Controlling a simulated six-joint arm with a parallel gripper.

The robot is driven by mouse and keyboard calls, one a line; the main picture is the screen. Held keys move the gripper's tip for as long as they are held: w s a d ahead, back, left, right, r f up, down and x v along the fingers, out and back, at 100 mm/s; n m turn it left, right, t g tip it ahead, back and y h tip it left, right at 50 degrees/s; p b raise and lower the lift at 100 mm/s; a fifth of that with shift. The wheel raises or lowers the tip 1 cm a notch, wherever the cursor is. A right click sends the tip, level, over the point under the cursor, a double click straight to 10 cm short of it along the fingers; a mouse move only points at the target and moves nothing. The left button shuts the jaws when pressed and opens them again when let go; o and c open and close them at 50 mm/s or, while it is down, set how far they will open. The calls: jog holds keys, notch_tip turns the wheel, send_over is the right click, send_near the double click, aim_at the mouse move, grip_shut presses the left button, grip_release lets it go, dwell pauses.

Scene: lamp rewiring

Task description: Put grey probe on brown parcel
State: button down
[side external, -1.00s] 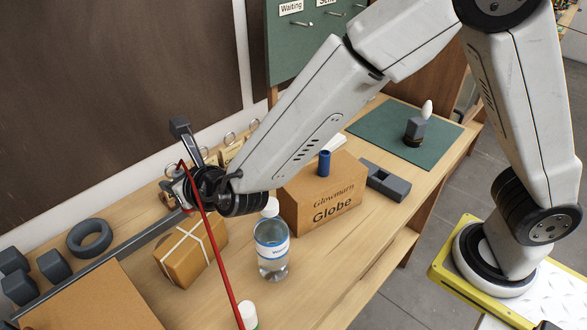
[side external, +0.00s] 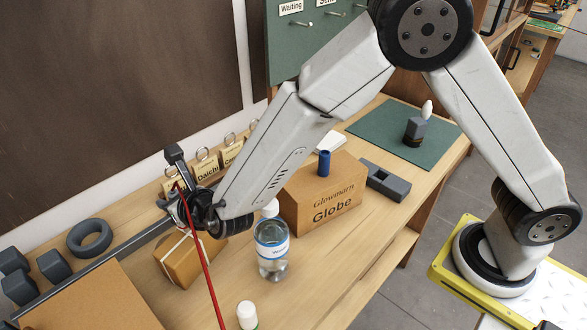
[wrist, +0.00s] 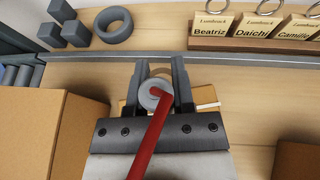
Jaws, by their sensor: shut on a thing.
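The brown parcel (side external: 180,262), tied with pale string, sits on the bench left of the water bottle. Its edge also shows behind my gripper in the wrist view (wrist: 207,94). My gripper (wrist: 160,77) is shut on the grey probe (wrist: 150,97), whose round end shows between the fingers. A red lead (wrist: 150,138) runs from it towards the camera. In the side view my gripper (side external: 184,212) is above the parcel's back edge and partly covers it. Most of the probe is hidden there, and I cannot tell whether it touches the parcel.
A water bottle (side external: 271,250) and a Globe box (side external: 322,205) stand to the right. A white-capped bottle (side external: 247,316) is in front. A large carton (side external: 92,302) is at left. A grey ring (side external: 90,238) and name cards (side external: 206,165) lie behind a grey rail.

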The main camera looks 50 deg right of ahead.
jog(key=shift+f, duration=0.3)
jog(key=shift+f, duration=0.1)
jog(key=shift+c, duration=2.4)
grip_release()
jog(key=v, duration=1.2)
